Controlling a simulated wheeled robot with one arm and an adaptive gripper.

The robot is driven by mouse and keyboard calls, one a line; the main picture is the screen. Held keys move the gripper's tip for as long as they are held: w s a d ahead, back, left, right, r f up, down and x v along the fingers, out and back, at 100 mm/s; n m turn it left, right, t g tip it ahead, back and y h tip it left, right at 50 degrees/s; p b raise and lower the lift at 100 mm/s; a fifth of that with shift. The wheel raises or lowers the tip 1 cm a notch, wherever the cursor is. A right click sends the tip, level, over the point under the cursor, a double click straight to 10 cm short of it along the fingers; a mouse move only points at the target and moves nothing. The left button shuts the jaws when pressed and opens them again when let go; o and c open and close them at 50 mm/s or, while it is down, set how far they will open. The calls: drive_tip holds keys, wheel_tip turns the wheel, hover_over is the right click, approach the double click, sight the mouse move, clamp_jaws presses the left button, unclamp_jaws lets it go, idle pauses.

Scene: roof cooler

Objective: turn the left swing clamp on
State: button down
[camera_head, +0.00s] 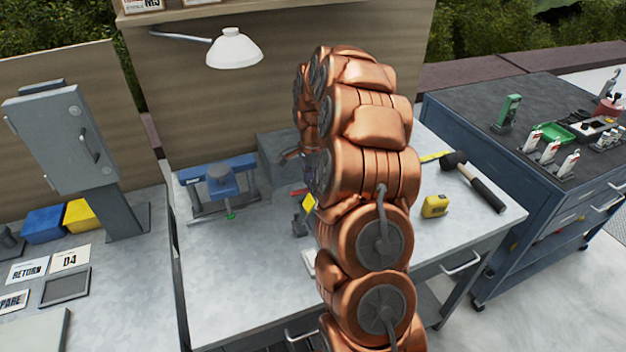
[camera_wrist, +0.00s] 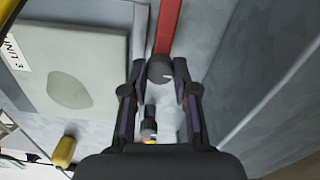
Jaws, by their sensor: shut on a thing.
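In the wrist view, a red bar (camera_wrist: 168,25) runs down to a round grey hub (camera_wrist: 159,69), and together they look like a swing clamp. My gripper (camera_wrist: 160,70) has one finger on each side of the hub and is shut on it. A small black knobbed part (camera_wrist: 149,125) shows lower between the fingers. I cannot tell from these frames whether this is the left clamp. In the head view, my copper arm hides most of the clamp area and the gripper. Only a small red piece (camera_head: 298,192) shows beside the arm.
A pale plate labelled "UNIT 3" (camera_wrist: 75,70) lies left of the fingers. On the bench (camera_head: 250,290) are a blue vise (camera_head: 222,182), a grey box (camera_head: 268,150), a yellow tape measure (camera_head: 435,206) and a black-headed mallet (camera_head: 480,185). A lamp (camera_head: 233,50) hangs above.

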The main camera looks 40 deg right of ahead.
drive_tip(key=shift+f+n+b, duration=0.1)
drive_tip(key=shift+n+b, duration=0.2)
drive_tip(key=shift+b, duration=0.15)
drive_tip(key=shift+f+n+b, duration=0.1)
drive_tip(key=shift+n+b, duration=0.5)
drive_tip(key=shift+b, duration=0.1)
drive_tip(key=shift+n+b, duration=0.8)
drive_tip(key=shift+b, duration=0.05)
drive_tip(key=n+b, duration=0.3)
drive_tip(key=n, duration=0.2)
drive_tip(key=n+b, duration=0.2)
drive_tip(key=n, duration=0.2)
drive_tip(key=shift+n, duration=0.4)
drive_tip(key=n, duration=0.4)
drive_tip(key=shift+r+n+b, duration=0.2)
drive_tip(key=shift+n+b, duration=0.15)
drive_tip(key=shift+n, duration=0.05)
